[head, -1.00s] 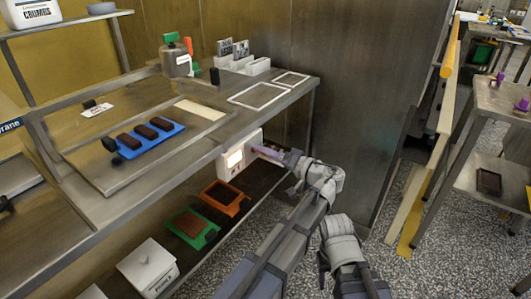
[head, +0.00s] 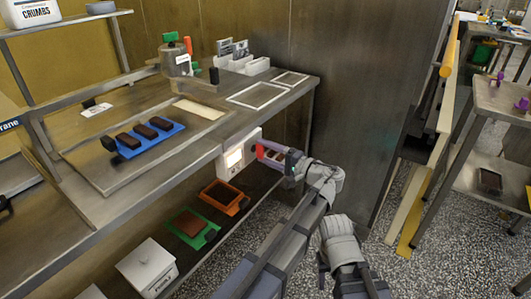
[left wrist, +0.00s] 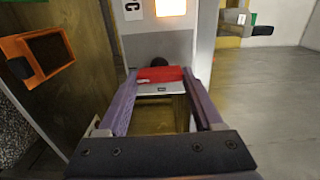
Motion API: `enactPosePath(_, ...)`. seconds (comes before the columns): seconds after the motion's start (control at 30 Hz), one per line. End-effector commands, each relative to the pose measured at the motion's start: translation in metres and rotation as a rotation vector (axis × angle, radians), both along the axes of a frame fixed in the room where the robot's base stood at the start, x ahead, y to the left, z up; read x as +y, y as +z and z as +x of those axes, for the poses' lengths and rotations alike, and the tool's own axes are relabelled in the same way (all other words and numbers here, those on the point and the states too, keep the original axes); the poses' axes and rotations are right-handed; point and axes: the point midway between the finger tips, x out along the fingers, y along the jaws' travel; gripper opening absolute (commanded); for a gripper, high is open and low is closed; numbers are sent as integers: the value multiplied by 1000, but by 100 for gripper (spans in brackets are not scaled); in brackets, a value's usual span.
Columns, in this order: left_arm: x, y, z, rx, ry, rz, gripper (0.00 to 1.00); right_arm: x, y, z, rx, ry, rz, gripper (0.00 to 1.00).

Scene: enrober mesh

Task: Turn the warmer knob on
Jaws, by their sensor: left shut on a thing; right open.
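The warmer (head: 239,154) is a pale box with a lit display under the bench's front edge; its display also shows at the top of the left wrist view (left wrist: 171,8). My left gripper (head: 265,151) is at the warmer's right side. In the left wrist view its two purple fingers (left wrist: 158,76) are shut on a red bar-shaped knob (left wrist: 160,74), which spans the gap between the fingertips. A dark round part (left wrist: 159,61) shows just behind the knob. A grey arm part of mine stands at the lower middle of the head view; no right gripper fingers are visible there.
On the bench (head: 110,205), a blue tray (head: 127,152) holds dark bars. An orange mould (head: 239,206) and a green mould (head: 210,236) lie on the shelf below. A metal panel (head: 350,90) stands to the right, with open floor (head: 400,260) in front.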

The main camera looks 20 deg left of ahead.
Motion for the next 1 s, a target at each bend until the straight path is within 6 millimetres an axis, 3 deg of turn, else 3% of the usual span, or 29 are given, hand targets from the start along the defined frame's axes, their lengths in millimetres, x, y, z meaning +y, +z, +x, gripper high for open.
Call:
enactPosePath(0.57, 0, -1, 0, 31, 0, 9, 12, 0, 0, 0, 0, 0, 0, 50)
enactPosePath(0.6, 0, -1, 0, 31, 0, 9, 68, 0, 0, 0, 0, 0, 0, 50)
enactPosePath(0.87, 0, 0, 0, 29, 0, 10, 98, 0, 0, 0, 0, 0, 0, 50)
enactPosePath(1.0, 0, 0, 0, 29, 0, 9, 98, 0, 0, 0, 0, 0, 0, 50)
